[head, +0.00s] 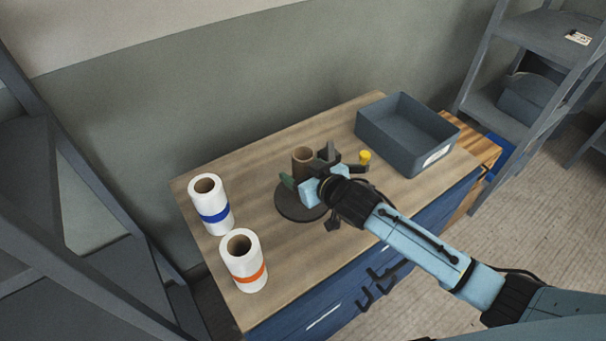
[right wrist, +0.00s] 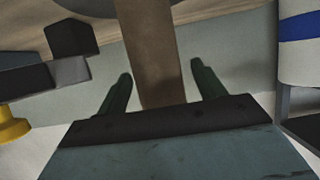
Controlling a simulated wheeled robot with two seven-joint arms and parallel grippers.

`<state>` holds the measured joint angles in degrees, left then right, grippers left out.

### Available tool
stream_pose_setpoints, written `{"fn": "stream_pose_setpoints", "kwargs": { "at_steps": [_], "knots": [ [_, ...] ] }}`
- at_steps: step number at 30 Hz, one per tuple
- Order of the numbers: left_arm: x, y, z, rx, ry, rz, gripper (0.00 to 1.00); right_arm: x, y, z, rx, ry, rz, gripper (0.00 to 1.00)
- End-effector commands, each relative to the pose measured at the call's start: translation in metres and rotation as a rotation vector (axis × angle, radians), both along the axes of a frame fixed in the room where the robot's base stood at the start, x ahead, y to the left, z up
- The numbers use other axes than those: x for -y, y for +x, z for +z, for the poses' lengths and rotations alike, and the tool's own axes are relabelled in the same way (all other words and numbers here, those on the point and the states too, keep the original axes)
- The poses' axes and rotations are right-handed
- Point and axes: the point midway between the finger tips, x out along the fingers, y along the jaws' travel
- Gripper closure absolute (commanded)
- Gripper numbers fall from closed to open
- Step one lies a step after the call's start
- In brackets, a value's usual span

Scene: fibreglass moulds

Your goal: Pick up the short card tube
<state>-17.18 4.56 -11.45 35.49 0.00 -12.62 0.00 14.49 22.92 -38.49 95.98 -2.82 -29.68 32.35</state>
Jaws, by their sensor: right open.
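The short card tube (head: 302,157) is brown, hollow and upright on a dark round disc (head: 293,207) on the wooden bench top. My right gripper (head: 300,180) is at the tube, with its body covering part of the tube and disc. In the right wrist view the tube (right wrist: 150,45) runs between the two green fingers of my right gripper (right wrist: 161,72). The fingers are apart, with a visible gap on each side of the tube. My left gripper does not show.
Two white rolls, one blue-banded (head: 213,212) and one orange-banded (head: 245,268), stand left of the disc. A grey open bin (head: 398,150) is at the back right. A dark fixture (head: 328,153) and a yellow-topped item (head: 365,156) sit close beside the gripper.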

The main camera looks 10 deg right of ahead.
Motion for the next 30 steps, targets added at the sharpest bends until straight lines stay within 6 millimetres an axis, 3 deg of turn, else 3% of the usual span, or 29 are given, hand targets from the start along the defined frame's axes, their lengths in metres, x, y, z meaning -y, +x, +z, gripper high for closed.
{"fn": "stream_pose_setpoints", "kwargs": {
  "at_steps": [4,15,23,30],
  "knots": [
    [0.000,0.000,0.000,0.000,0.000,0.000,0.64,0.000,0.000,0.000,0.000,0.000,0.000,0.33],
    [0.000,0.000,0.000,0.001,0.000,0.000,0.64,0.000,0.000,0.000,0.000,0.000,0.000,0.79],
    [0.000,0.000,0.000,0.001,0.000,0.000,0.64,0.000,0.000,0.002,0.001,0.000,0.000,0.79],
    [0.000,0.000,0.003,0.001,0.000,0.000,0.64,0.000,0.000,0.022,0.003,0.000,0.000,0.79]
  ]
}}
